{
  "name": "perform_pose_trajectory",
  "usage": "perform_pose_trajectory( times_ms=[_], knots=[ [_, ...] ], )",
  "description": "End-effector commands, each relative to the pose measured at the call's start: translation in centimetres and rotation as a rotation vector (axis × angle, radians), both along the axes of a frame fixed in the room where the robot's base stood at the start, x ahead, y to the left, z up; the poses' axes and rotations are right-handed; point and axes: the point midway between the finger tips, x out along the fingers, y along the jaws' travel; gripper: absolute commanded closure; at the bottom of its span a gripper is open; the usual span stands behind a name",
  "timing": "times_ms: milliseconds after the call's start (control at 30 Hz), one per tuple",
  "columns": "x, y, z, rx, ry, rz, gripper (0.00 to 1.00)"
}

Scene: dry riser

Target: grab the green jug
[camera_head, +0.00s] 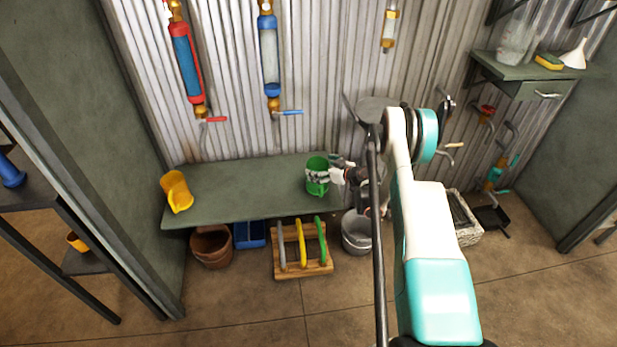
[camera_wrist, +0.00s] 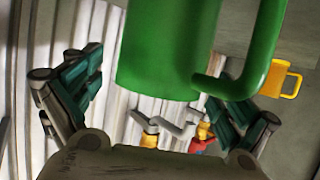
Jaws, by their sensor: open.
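The green jug (camera_head: 317,187) stands upright near the right end of the green-grey bench (camera_head: 240,192). My gripper (camera_head: 322,174) is at the jug from its right side, with its fingers around the upper part of the jug. In the wrist view the green jug (camera_wrist: 165,50) fills the upper middle, with its handle to the right. The open fingers of my gripper (camera_wrist: 155,88) lie to either side of it. Whether either finger touches the jug I cannot tell. The right finger is partly hidden behind the handle.
A yellow jug (camera_head: 176,191) stands at the bench's left end and shows in the wrist view (camera_wrist: 281,79). Below the bench are a terracotta pot (camera_head: 211,247), a wooden rack (camera_head: 303,268) and a metal bucket (camera_head: 356,232). Pipes with valves run up the corrugated wall behind.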

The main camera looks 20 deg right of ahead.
Motion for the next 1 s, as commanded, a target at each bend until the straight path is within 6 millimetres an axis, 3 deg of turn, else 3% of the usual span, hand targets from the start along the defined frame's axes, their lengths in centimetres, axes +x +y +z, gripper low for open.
perform_pose_trajectory(
  times_ms=[300,567,1000],
  knots=[
    [-0.24,-0.28,-0.25,0.000,0.000,-0.001,0.06],
    [-0.23,-0.26,-0.24,0.000,0.000,-0.001,0.65],
    [-0.21,-0.25,0.56,0.000,0.000,-0.001,0.65]
  ],
)
